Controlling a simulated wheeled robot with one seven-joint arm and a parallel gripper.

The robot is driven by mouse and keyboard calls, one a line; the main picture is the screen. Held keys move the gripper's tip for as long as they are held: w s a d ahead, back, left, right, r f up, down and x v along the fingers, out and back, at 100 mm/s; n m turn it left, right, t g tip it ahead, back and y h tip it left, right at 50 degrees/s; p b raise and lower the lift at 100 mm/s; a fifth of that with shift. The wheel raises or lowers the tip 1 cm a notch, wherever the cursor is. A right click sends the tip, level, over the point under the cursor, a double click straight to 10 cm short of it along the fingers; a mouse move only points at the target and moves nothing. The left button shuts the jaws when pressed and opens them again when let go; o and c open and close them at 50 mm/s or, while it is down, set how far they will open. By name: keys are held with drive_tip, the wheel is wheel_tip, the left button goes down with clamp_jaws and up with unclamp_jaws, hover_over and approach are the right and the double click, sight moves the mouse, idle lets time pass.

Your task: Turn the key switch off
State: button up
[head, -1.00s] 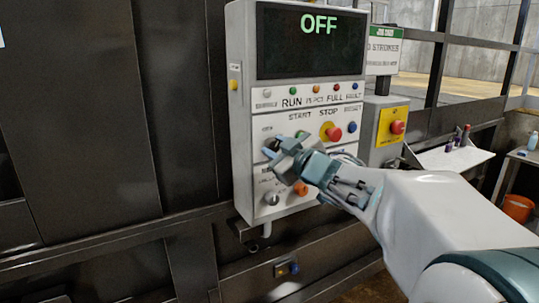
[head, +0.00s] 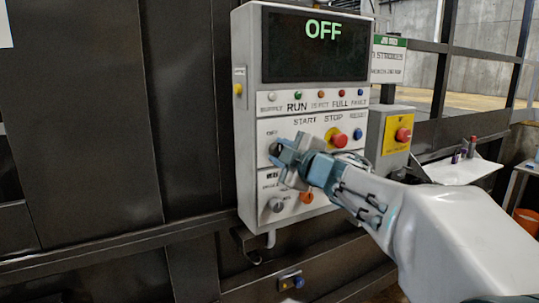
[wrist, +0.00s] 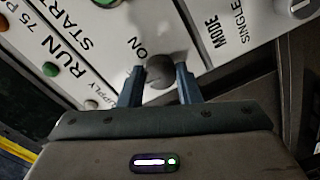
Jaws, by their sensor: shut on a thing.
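The key switch (wrist: 158,74) is a round grey knob on the white control panel (head: 246,120), beside a printed ON label in the wrist view. In the head view my gripper largely hides the key switch. My gripper (wrist: 160,84) is shut on the key switch, with one blue-grey finger on each side of it. My gripper also shows in the head view (head: 280,150), at the panel's left middle. The key's exact angle is hard to tell. The display (head: 316,46) at the panel's top reads OFF.
A red mushroom button (head: 340,141) sits right of my gripper, and a grey mode knob (head: 277,205) and an orange button (head: 306,197) sit below. A second red stop button (head: 403,135) is on a box to the right. A white shelf (head: 462,170) stands farther right.

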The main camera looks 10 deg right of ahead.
idle(0.3)
drive_tip(key=o, duration=1)
drive_tip(key=shift+c, duration=0.2)
drive_tip(key=v, duration=1.3)
drive_tip(key=shift+s, duration=0.4)
drive_tip(key=shift+d, duration=0.1)
